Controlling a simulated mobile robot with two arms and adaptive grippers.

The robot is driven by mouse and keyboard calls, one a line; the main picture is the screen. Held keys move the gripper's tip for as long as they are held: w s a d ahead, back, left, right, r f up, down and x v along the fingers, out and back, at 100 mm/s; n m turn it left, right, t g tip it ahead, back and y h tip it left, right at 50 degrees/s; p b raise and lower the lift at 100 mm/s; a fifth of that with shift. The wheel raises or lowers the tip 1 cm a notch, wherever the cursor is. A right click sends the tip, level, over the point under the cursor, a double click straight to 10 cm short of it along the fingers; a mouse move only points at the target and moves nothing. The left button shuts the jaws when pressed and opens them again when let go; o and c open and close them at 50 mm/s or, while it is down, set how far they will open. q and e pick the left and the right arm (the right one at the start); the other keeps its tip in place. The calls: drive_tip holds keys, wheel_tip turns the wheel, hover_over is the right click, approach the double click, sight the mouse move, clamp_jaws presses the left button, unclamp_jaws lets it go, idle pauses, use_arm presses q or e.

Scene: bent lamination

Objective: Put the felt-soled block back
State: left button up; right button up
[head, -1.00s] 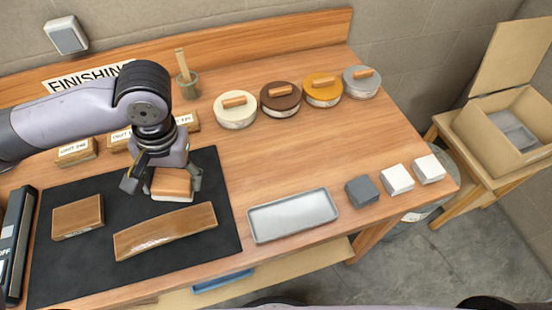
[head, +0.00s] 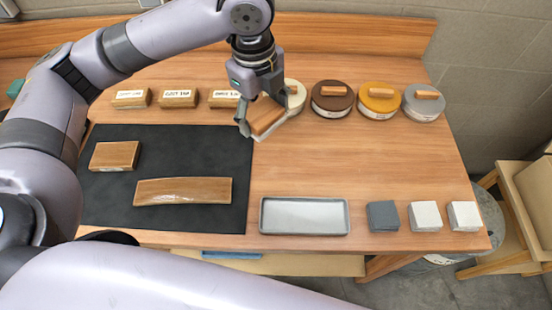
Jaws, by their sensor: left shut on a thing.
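My left gripper (head: 264,112) is shut on the felt-soled block (head: 266,119), a wooden block with a pale sole along its lower edge. It holds the block tilted near the mat's upper right corner, in front of the cream-lidded round tin (head: 294,94). The tin is partly hidden behind the gripper. Whether the block touches the bench top cannot be told. My right gripper is not in view.
Labelled wooden blocks (head: 179,98) stand in a row behind the black mat (head: 110,195). A plain block (head: 115,156) and a bent wooden piece (head: 183,191) lie on the mat. Brown (head: 332,98), yellow and grey tins stand right. A metal tray (head: 304,229) and small stacks (head: 383,216) are in front.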

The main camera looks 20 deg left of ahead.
sight(275, 105)
use_arm(q)
drive_tip(key=shift+w+d+r+m, duration=0.1)
drive_tip(key=shift+w+r+m, duration=0.1)
drive_tip(key=shift+m, duration=0.4)
drive_tip(key=shift+w+d+r+m, duration=0.1)
drive_tip(key=shift+r+m, duration=0.05)
drive_tip(key=shift+m, duration=0.45)
drive_tip(key=m, duration=0.3)
drive_tip(key=r+m, duration=0.1)
drive_tip(key=shift+w+d+m, duration=0.2)
drive_tip(key=shift+w+m, duration=0.1)
drive_tip(key=shift+w, duration=0.05)
drive_tip(key=m, duration=0.2)
drive_tip(key=r+m, duration=0.1)
drive_tip(key=shift+w+d+m+g, duration=0.3)
drive_tip(key=shift+d+m, duration=0.05)
drive_tip(key=shift+m, duration=0.05)
drive_tip(key=shift+w+d+r+m, duration=0.1)
drive_tip(key=shift+r+m, duration=0.1)
drive_tip(key=shift+m, duration=0.5)
drive_tip(key=shift+w+d+r+m, duration=0.1)
drive_tip(key=shift+r+m, duration=0.05)
drive_tip(key=shift+m, duration=0.65)
drive_tip(key=shift+f, duration=0.35)
wheel_tip(275, 105, down, 15)
drive_tip(key=shift+p, duration=0.85)
drive_tip(key=shift+f, duration=2.15)
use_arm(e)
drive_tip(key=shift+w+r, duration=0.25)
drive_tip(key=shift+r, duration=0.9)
